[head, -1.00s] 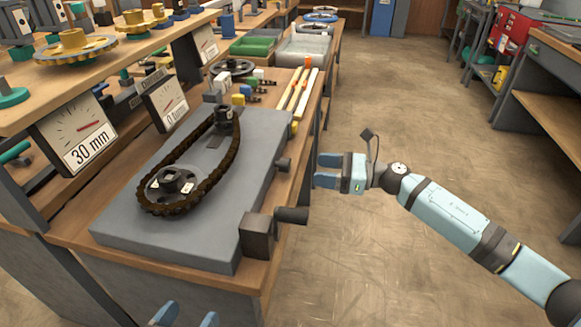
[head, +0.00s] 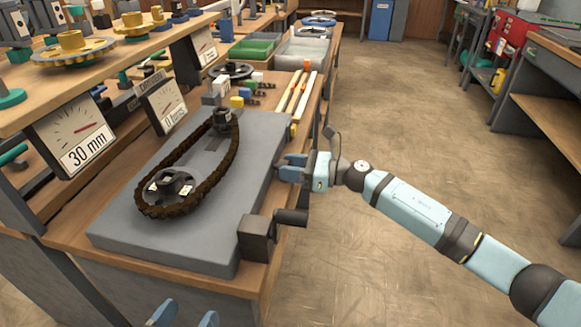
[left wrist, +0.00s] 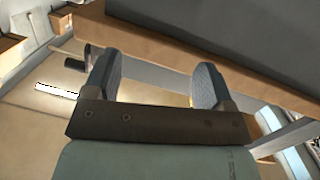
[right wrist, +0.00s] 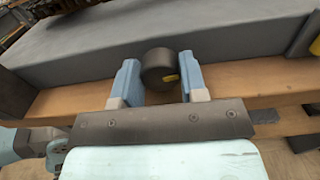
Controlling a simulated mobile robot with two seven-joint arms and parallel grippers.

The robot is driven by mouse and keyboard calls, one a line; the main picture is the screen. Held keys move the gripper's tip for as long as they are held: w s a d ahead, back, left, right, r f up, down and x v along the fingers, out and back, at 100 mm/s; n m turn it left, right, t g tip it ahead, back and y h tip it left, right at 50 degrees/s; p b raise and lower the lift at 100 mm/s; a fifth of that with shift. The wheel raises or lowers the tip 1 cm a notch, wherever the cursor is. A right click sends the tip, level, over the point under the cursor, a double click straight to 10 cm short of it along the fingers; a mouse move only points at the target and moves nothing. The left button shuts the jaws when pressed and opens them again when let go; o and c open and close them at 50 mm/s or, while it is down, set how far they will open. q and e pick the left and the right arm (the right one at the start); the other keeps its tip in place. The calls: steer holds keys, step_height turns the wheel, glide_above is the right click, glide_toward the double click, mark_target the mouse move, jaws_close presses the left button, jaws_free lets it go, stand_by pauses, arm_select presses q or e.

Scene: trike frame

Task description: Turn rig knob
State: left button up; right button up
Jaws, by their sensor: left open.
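The rig is a grey slab (head: 200,215) on the bench, with a dark chain loop (head: 229,165) around two sprockets. A dark round knob (right wrist: 160,69) with a yellow mark sticks out from the slab's side. My right gripper (head: 289,167) is at that side. In the right wrist view, its blue fingers (right wrist: 160,82) stand on either side of the knob, very close to it; I cannot tell whether they press on it. In the head view the gripper hides the knob. My left gripper (head: 186,316) is open and empty at the bottom, below the bench edge.
A block with a dark crank handle (head: 291,216) sits at the slab's near corner. Gauges reading 30 mm (head: 78,140) and 0 turns (head: 168,105) hang under the shelf. Rods and small coloured blocks lie behind the slab. The floor on the right is clear.

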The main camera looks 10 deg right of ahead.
steer(key=shift+c, duration=0.8)
steer(key=shift+r+m+p, duration=0.1)
steer(key=shift+m+p, duration=0.2)
steer(key=shift+p, duration=0.05)
steer(key=shift+m, duration=0.4)
steer(key=o, duration=0.9)
arm_select(q)
steer(key=shift+s+a+f+g+y, duration=0.1)
steer(key=shift+a+f+g+y, duration=0.15)
steer(key=shift+f, duration=0.2)
steer(key=shift+s+a+f+g+y, duration=0.15)
steer(key=shift+f+g, duration=0.1)
steer(key=shift+f, duration=0.2)
steer(key=shift+w, duration=0.1)
arm_select(e)
steer(key=shift+d, duration=0.1)
